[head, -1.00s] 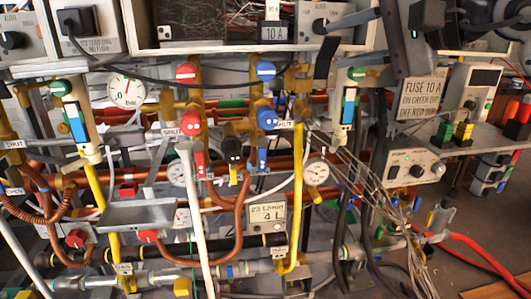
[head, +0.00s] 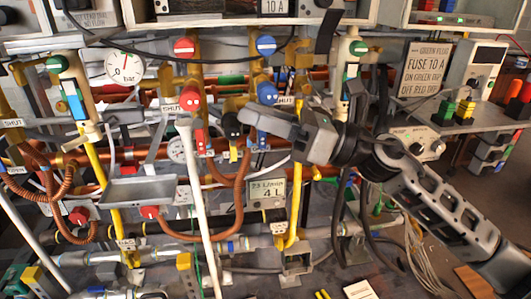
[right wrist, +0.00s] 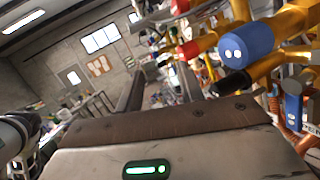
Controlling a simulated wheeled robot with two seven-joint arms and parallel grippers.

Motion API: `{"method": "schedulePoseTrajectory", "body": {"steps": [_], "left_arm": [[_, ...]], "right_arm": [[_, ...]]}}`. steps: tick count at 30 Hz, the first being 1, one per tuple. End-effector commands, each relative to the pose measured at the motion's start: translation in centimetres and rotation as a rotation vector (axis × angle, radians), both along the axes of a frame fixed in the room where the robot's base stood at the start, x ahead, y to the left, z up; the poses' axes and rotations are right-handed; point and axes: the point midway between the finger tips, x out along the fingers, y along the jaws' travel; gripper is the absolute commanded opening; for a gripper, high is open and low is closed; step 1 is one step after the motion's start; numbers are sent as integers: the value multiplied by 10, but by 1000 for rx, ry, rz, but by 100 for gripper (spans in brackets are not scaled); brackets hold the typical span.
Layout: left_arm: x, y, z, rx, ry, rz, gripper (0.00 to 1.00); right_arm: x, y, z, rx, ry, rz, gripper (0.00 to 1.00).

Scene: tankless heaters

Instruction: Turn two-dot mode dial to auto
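A dark mode dial (head: 7,15) sits on a grey panel at the top left edge, cut by the frame. Another panel at the top, right of the 10 A label, is almost wholly cut off. No two-dot mark or auto lettering is readable on either. My right gripper (head: 246,130) reaches in from the right in front of the pipes, its fingers pointing left beside the blue valve cap. In the right wrist view its two fingers (right wrist: 168,90) stand apart with nothing seen between them. My left gripper is not clearly in view.
A blue cap with two white dots (right wrist: 247,43) is close at the right in the right wrist view; it also shows in the head view (head: 267,93). A red dotted cap (head: 188,94) is beside it. A gauge (head: 125,67), pipes and a white pole (head: 200,205) crowd the front.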

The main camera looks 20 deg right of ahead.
Motion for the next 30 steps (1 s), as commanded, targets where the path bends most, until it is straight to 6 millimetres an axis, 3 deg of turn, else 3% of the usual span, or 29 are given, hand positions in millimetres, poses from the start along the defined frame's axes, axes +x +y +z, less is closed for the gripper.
{"method": "schedulePoseTrajectory", "body": {"steps": [3,12,18,30], "left_arm": [[0,0,1,0,0,0,36],[0,0,2,0,0,0,36],[0,0,2,0,0,0,36],[0,0,2,0,0,0,36]], "right_arm": [[5,-2,-23,227,206,5,38],[11,-9,-67,580,530,-10,38],[12,-11,-78,663,606,-16,38],[12,-12,-79,666,608,-17,38]]}}
